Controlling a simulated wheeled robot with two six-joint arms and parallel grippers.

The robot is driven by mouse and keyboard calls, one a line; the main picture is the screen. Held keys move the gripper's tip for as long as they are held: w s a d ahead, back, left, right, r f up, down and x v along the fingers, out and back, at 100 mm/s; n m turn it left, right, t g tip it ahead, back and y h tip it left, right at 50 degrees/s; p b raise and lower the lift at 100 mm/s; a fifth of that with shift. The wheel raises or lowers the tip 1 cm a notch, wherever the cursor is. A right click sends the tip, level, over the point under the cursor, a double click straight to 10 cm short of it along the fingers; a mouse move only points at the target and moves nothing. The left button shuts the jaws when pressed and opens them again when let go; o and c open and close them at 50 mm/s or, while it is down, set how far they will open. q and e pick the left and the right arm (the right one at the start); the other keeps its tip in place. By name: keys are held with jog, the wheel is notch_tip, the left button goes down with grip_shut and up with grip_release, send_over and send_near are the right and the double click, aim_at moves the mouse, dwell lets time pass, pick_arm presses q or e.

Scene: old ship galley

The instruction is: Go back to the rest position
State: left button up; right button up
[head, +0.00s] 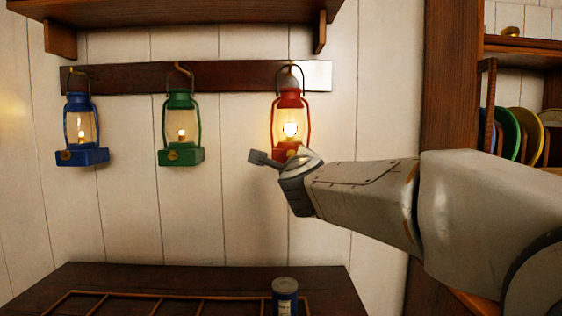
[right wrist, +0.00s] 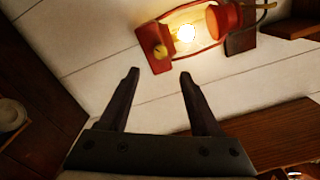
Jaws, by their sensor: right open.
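My right gripper (head: 262,160) reaches in from the right, at the lower edge of the red lantern (head: 291,112). In the right wrist view the right gripper (right wrist: 158,75) has its two fingers spread apart with nothing between them. The red lantern (right wrist: 190,32) shows just past the fingertips there, lit, apart from the fingers as far as I can see. It hangs from a hook on the dark wall board (head: 130,77). My wrist hides part of the lantern's base in the head view. My left gripper is not in view.
A green lantern (head: 181,130) and a blue lantern (head: 81,130) hang lit to the left. A dark table (head: 325,280) with a blue can (head: 285,295) stands below. A wooden post (head: 450,75) and a rack of plates (head: 525,132) are at the right. A shelf (head: 180,8) is above.

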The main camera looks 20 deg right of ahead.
jog(key=s+a+f+n+g+y, duration=0.2)
jog(key=a+f+n+y, duration=0.4)
jog(key=a, duration=0.3)
jog(key=s+a+f+n+g+y, duration=0.2)
jog(key=s+a+f+n+y, duration=0.1)
jog(key=a+f+n, duration=0.4)
jog(key=s+a+f+n+g+y, duration=0.2)
jog(key=s+a+f+n+g, duration=0.2)
jog(key=s+a+f+n, duration=0.35)
jog(key=s+d+f+n+g+h, duration=0.2)
jog(key=s+f+n+g, duration=0.35)
jog(key=s+f, duration=0.4)
jog(key=s+d+f+n+g+h, duration=0.2)
jog(key=s+d+f+n+g, duration=0.15)
jog(key=s+f+n, duration=0.6)
jog(key=s+r+m+h+p, duration=0.1)
jog(key=s+r+p, duration=0.3)
jog(key=r+p, duration=1)
notch_tip(320, 180, up, 3)
jog(key=shift+d+f+m, duration=0.2)
jog(key=shift+d+m, duration=0.05)
jog(key=shift+m, duration=0.2)
